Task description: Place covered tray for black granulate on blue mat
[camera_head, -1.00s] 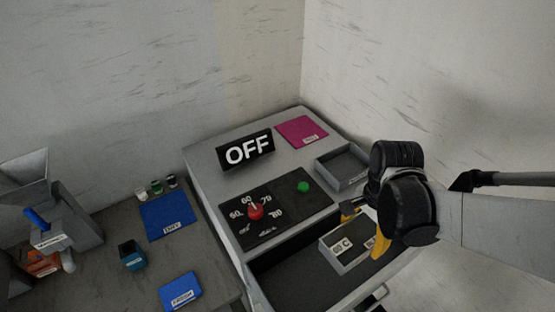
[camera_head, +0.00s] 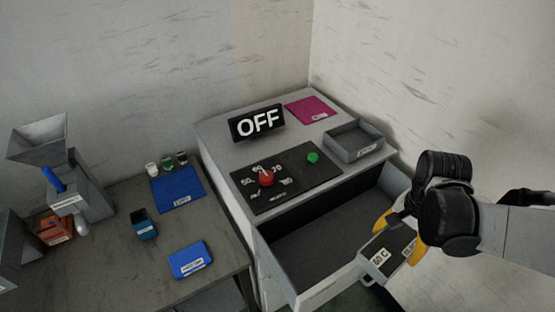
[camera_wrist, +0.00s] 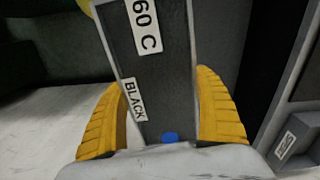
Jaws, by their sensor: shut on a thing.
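My gripper (camera_head: 402,236) is shut on the tray for black granulate (camera_head: 389,258), a grey tray with a dark top and a "60 C" label. It holds the tray tilted, just right of the open drawer. In the wrist view the tray (camera_wrist: 158,70) sits between two yellow fingers, with "60 C" and "BLACK" labels and a small blue dot.
The open drawer (camera_head: 325,235) looks empty. On the cabinet stand an "OFF" sign (camera_head: 257,122), a panel with a red knob (camera_head: 266,178), a grey tray (camera_head: 354,142) and a magenta mat (camera_head: 307,110). A teal cup (camera_head: 145,224), several small cups and a hopper machine (camera_head: 62,170) stand on the left table.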

